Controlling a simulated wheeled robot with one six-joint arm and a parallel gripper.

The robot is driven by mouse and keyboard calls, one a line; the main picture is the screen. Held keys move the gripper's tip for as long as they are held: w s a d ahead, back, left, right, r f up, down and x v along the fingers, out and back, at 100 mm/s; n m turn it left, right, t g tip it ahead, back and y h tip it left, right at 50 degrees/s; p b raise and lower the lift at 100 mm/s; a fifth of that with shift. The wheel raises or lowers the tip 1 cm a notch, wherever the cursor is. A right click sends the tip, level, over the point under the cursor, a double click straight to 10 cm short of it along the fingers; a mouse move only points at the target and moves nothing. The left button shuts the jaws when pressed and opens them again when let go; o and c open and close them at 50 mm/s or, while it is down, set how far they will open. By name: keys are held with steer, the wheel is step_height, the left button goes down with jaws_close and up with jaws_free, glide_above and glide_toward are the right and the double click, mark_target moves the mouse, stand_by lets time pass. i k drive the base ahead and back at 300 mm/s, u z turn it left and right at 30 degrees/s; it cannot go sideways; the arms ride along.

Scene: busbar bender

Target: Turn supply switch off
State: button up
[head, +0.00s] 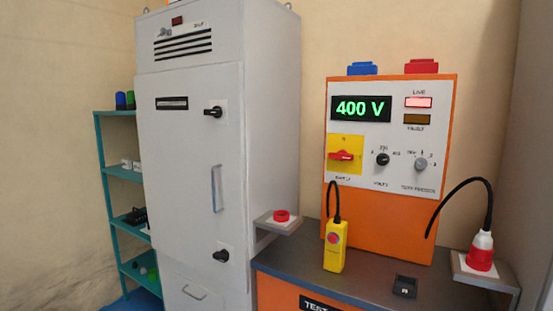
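The supply switch (343,156) is a red rotary handle on a yellow square plate, at the lower left of the test panel's white face. Its handle lies about horizontal. The orange test panel (383,222) stands on a grey bench. Its display (361,108) reads 400 V in green. The LIVE lamp (418,102) is lit pinkish red, and the lamp below it (417,119) is dull brown. A black voltage knob (382,159) and a grey knob (421,164) sit right of the switch. My gripper does not show in the head view.
A yellow pendant box (334,246) with a red button stands before the panel. A red connector (481,252) with a black cable is at right. A red button (281,216) sits on a side shelf. A tall grey cabinet (190,140) and teal shelving (121,174) stand left.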

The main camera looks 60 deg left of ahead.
mark_target(342, 154)
steer(key=u, duration=1.9)
steer(key=k, duration=0.65)
steer(key=z, duration=0.75)
steer(key=i, duration=1)
steer(key=u, duration=0.45)
steer(key=i, duration=0.45)
steer(key=u, duration=0.6)
